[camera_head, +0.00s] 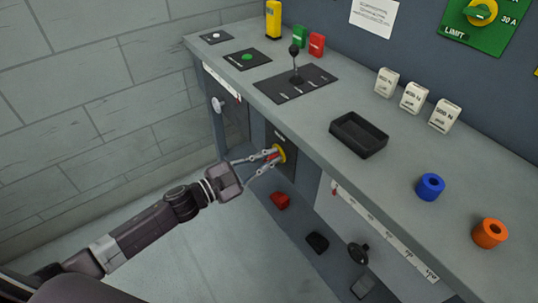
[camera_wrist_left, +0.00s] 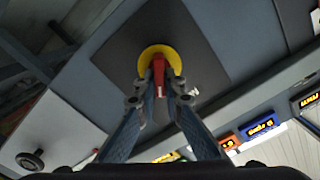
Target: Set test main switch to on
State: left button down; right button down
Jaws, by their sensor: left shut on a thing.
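The main switch is a red handle on a round yellow base (camera_head: 280,153), set on a dark panel on the front of the bench, below its top. My left gripper (camera_head: 270,155) is at the switch, with its fingers closed on the red handle. In the left wrist view the red handle (camera_wrist_left: 158,75) stands between the two fingertips (camera_wrist_left: 158,88), in front of the yellow disc (camera_wrist_left: 176,60). The small label of the switch is too small to read. My right gripper is not in view.
Several white blocks (camera_head: 414,97) stand at the back. A red block (camera_head: 281,201) lies low under the bench. The floor at left is clear.

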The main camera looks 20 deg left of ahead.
pick_arm(q)
jog(key=m, duration=0.2)
jog(key=shift+s+f+m, duration=0.1)
jog(key=shift+m, duration=0.3)
jog(key=m, duration=0.3)
jog(key=shift+d+f+m, duration=0.15)
jog(key=shift+f+m, duration=0.05)
jog(key=shift+m, duration=0.1)
jog(key=shift+s+f+m+b, duration=0.15)
jog(key=shift+m+b, duration=0.6)
jog(key=shift+m, duration=1.45)
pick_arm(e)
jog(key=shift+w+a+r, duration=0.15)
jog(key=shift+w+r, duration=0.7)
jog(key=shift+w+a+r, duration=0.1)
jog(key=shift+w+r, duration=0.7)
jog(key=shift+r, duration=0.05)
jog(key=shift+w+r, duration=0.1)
pick_arm(q)
jog(key=c, duration=2)
grip_release()
jog(key=shift+c, duration=0.2)
jog(key=v, duration=1.2)
